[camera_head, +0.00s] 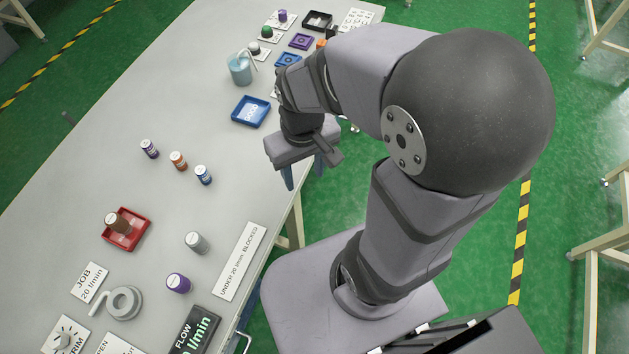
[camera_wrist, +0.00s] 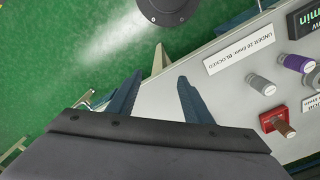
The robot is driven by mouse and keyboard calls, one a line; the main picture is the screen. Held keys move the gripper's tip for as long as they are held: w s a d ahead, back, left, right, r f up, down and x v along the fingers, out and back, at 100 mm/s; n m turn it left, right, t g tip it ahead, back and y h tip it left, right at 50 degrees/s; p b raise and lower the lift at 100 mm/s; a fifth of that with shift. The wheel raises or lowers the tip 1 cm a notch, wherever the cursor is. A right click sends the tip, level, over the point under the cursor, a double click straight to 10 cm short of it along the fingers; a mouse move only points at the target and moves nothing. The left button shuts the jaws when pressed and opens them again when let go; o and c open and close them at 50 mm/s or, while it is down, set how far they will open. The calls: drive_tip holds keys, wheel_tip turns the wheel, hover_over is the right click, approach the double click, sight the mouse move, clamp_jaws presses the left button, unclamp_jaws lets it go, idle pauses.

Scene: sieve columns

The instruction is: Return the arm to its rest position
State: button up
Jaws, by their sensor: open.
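My gripper (camera_head: 303,173) is at the table's right edge in the head view, pointing down. In the wrist view its two blue fingers (camera_wrist: 158,92) are apart with nothing between them. Beneath them are the table edge and the green floor. My arm is bent, with the gripper held out to the left of my base. The grey table (camera_head: 120,110) lies to the left of my gripper. No thing touches the fingers in either view.
A blue tray (camera_head: 250,111) and a light-blue cup (camera_head: 240,69) stand left of my gripper. Several small columns, including a purple one (camera_head: 179,283) and a grey one (camera_head: 196,242), stand nearer. A red tray (camera_head: 139,235) holds a brown column (camera_head: 119,224).

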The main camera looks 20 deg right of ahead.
drive_tip(key=s+d, duration=0.1)
drive_tip(key=s+f+m, duration=0.1)
drive_tip(key=s, duration=0.1)
drive_tip(key=shift+d, duration=0.35)
